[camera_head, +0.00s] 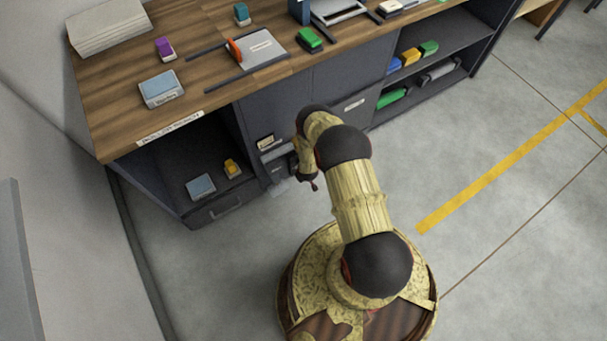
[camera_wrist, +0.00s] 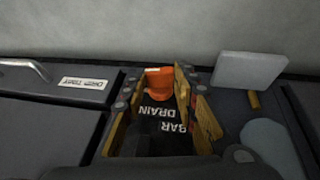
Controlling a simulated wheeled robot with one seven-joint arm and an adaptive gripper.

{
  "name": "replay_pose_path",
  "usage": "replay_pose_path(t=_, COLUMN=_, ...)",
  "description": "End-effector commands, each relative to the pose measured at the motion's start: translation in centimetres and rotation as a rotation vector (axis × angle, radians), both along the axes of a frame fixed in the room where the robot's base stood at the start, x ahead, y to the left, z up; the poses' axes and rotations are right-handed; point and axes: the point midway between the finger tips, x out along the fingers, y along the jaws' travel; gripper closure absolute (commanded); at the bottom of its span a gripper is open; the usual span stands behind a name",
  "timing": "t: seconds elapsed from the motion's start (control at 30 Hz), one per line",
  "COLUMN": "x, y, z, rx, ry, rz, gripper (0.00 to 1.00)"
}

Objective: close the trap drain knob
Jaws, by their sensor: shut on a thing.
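An orange knob (camera_wrist: 158,77) shows in the wrist view between the fingers of my gripper (camera_wrist: 158,88), which is shut on it. The fingers stand one on each side of the knob, and its lower part is partly hidden. Below it, a dark surface carries upside-down white lettering (camera_wrist: 162,117) that reads "BAR" and "DRAIN". In the head view my gripper (camera_head: 307,182) is low at the front of the dark cabinet, and my arm hides much of that spot. The knob cannot be made out there.
In the wrist view a drawer (camera_wrist: 55,88) labelled "DRIP TRAY" is at the left; a pale grey block (camera_wrist: 249,68), a small brass peg (camera_wrist: 253,100) and a pale disc (camera_wrist: 270,145) are at the right. The wooden counter (camera_head: 120,105) overhangs the cabinet. Open floor (camera_head: 480,170) lies right.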

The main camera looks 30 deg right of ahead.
Motion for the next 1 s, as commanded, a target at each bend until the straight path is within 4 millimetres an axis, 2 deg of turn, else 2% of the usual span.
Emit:
replay_pose_path(t=0.57, x=-0.1, y=1.1, z=-0.5, rx=-0.303, ry=-0.008, rz=0.005, gripper=0.97)
replay_pose_path(t=1.0, x=-0.2, y=1.8, z=-1.1, rx=-0.677, ry=-0.022, rz=0.006, gripper=0.97)
